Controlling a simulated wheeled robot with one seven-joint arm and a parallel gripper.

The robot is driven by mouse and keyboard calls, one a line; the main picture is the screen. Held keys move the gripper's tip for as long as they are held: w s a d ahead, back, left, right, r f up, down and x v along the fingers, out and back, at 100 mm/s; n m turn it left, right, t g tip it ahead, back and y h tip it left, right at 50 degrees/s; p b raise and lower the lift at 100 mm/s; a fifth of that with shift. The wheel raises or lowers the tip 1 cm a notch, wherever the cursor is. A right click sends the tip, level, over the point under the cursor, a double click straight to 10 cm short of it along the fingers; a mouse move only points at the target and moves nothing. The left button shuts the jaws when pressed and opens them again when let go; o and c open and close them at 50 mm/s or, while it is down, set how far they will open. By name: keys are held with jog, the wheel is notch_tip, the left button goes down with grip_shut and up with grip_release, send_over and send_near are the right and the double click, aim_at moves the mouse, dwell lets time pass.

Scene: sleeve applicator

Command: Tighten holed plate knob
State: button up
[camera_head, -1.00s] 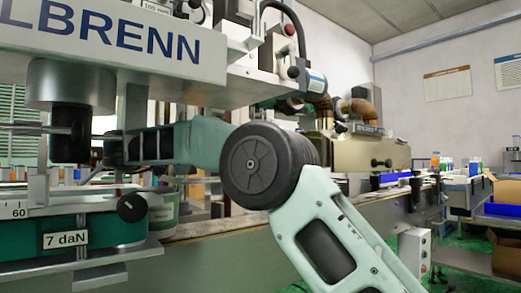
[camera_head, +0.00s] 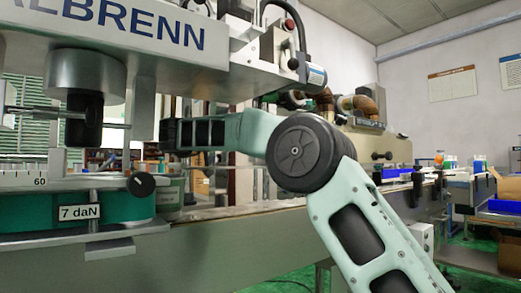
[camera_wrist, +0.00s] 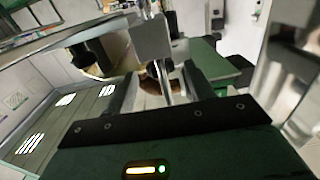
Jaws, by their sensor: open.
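A round black knob with a pale mark (camera_head: 141,184) sits at the right end of the green unit labelled "7 daN" (camera_head: 108,219) in the head view. A black cylinder (camera_head: 85,120) hangs under a grey metal drum above it. I cannot tell which part is the holed plate's knob. My gripper (camera_wrist: 160,88) is open in the wrist view, with a bright metal rod (camera_wrist: 161,80) showing between its two dark fingers. In the head view it is at the left end of my arm, up and right of the black knob and apart from it; its fingertips are unclear there.
The large overhead machine housing (camera_head: 130,35) is close above my arm. A long conveyor side (camera_head: 240,245) runs below. In the wrist view a metal block (camera_wrist: 150,38) stands just beyond the fingers.

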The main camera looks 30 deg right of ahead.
jog(key=shift+w+d+b, duration=0.15)
jog(key=shift+d+b, duration=0.35)
jog(key=shift+d, duration=1.5)
jog(key=c, duration=0.9)
jog(key=shift+r+g+p, duration=0.25)
jog(key=shift+g+p, duration=0.05)
jog(key=shift+p, duration=0.5)
jog(key=m+g+p, duration=0.1)
jog(key=p, duration=0.2)
jog(key=shift+r, duration=0.15)
jog(key=m+g+p, duration=0.1)
jog(key=g+p, duration=0.1)
jog(key=p, duration=0.1)
jog(key=shift+p, duration=0.3)
jog(key=shift+f+m+g+p, duration=0.2)
jog(key=shift+m+g+p, duration=0.3)
jog(key=shift+p, duration=0.15)
jog(key=shift+f, duration=0.2)
